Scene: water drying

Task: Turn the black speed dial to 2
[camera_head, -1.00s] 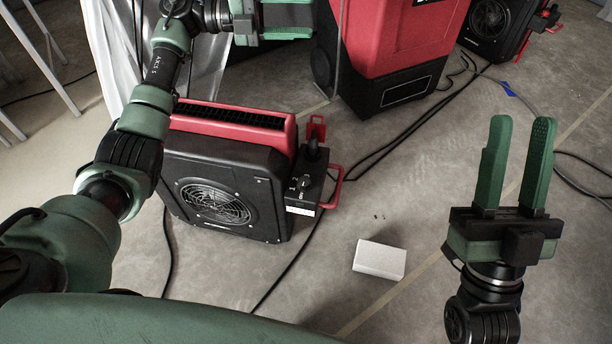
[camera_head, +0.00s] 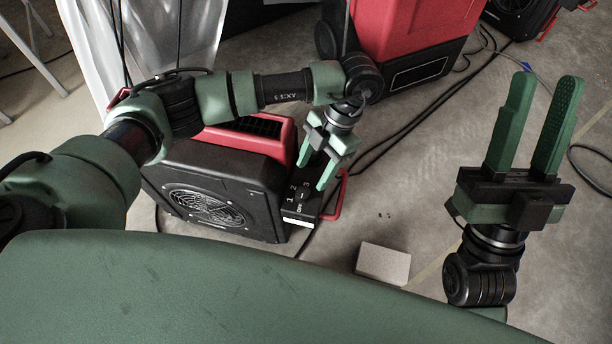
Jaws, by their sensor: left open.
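The red and black air mover (camera_head: 225,185) stands on the floor left of centre, with a round fan grille on its front. Its black control panel (camera_head: 298,212) is on its right end, with small white numbers. The black speed dial (camera_head: 301,194) sits among those numbers; I cannot tell which one it points to. My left gripper (camera_head: 313,176) is open and points down just above the panel, its two green fingers apart and apparently empty. Its fingertips are close to the dial; contact cannot be told. My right gripper (camera_head: 545,80) is open and empty, pointing up at the right, far from the dial.
A red handle (camera_head: 341,197) sticks out beside the panel. A white block (camera_head: 383,263) lies on the floor in front. A large red machine (camera_head: 410,40) stands behind, with black cables (camera_head: 400,125) along the floor. Plastic sheeting hangs at the upper left.

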